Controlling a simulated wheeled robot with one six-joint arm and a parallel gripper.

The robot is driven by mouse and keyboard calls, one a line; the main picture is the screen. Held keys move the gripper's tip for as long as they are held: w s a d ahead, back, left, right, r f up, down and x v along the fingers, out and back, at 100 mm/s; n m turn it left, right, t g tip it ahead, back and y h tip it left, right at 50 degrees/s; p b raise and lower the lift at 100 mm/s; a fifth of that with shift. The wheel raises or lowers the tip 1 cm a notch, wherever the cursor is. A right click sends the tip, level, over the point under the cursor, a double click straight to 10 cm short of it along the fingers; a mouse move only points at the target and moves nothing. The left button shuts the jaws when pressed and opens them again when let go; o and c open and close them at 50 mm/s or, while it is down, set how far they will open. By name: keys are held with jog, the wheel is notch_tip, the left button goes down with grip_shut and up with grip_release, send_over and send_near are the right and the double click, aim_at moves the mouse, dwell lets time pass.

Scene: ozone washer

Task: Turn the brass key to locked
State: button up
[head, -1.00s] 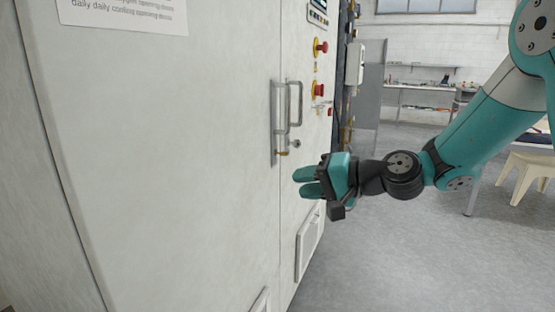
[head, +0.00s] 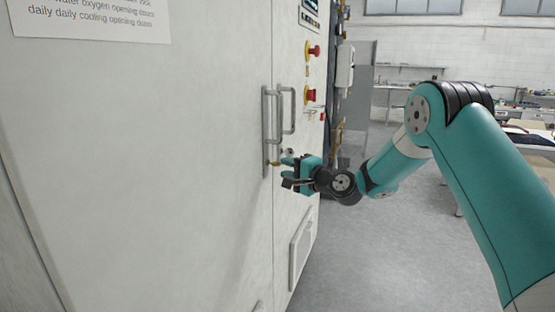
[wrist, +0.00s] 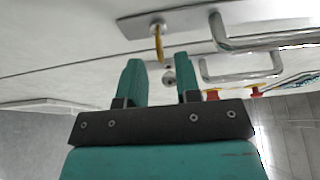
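The brass key (wrist: 159,45) sticks out of a round lock on a metal plate in the wrist view. It shows as a small brass bit (head: 275,163) at the bottom of the handle plate in the head view. My gripper (wrist: 161,75) is open, its two teal fingers apart and empty. In the head view my gripper (head: 287,172) is close to the door, just right of the key. The key's exact turn is hard to tell.
Two metal bar handles (head: 267,120) (head: 288,108) stand beside the door seam, above the key. A small round metal knob (wrist: 168,77) shows beyond the finger gap. Red buttons (head: 310,96) are higher on the right panel. The floor (head: 400,250) to the right is clear.

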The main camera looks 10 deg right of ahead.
aim_at(277, 164)
jog(key=shift+p+x, duration=0.4)
jog(key=shift+x, duration=1.9)
jog(key=shift+c, duration=0.2)
grip_shut()
